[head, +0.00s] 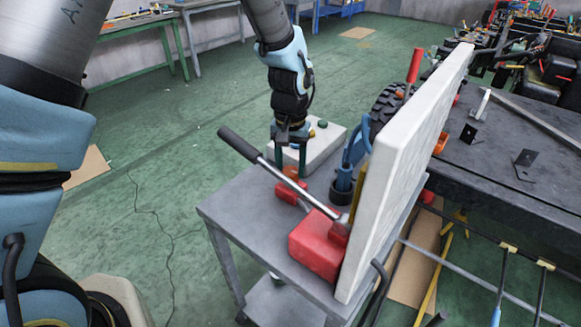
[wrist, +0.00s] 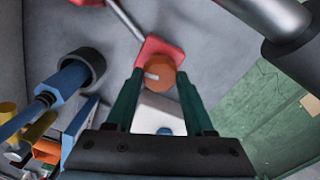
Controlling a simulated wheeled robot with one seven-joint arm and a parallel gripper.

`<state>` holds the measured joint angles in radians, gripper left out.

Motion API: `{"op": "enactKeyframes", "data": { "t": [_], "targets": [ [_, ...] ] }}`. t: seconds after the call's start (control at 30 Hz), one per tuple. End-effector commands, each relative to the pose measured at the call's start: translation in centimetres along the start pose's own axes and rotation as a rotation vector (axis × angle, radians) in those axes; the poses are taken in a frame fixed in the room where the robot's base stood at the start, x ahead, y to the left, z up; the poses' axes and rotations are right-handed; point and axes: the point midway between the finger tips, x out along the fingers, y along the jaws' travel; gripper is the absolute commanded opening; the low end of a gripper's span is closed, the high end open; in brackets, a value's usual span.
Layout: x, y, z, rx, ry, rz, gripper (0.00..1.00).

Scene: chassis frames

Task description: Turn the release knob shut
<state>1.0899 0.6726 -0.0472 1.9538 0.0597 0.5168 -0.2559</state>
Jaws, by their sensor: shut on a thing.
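The release knob (wrist: 160,73) is a round orange knob with a pale mark on its face, at the end of a red block (wrist: 158,47). My gripper (wrist: 160,76) has its two green fingers on either side of the knob and is shut on it. In the head view my gripper (head: 291,170) points down over the grey cart, and the knob is mostly hidden by the fingers. The red block (head: 288,194) shows just below them. The red pump body (head: 318,245) carries a long lever (head: 265,160) with a black grip, slanting up left near my gripper.
A white upright panel (head: 405,165) stands right of the pump. A blue tool in a dark cup (head: 342,188) and a white box (head: 325,145) stand close to my gripper. A dark workbench (head: 490,165) is at right. The cart's left side (head: 240,200) is bare.

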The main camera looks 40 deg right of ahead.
Motion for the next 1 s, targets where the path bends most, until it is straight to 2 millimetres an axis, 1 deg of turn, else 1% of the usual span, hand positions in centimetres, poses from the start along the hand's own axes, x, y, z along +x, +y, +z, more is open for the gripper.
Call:
{"op": "enactKeyframes", "data": {
  "t": [0.13, 0.33, 0.83, 0.87, 1.0],
  "targets": [
    [-0.02, -0.02, -0.06, 0.071, 0.002, 0.0, 0.0],
    [-0.03, 0.02, -0.06, 0.126, 0.002, 0.001, 0.0],
    [-0.05, 0.02, -0.05, 0.147, 0.001, 0.0, 0.0],
    [-0.05, 0.02, -0.05, 0.147, 0.001, 0.0, 0.54],
    [-0.04, 0.02, -0.04, 0.146, 0.001, 0.0, 0.7]
  ]
}}
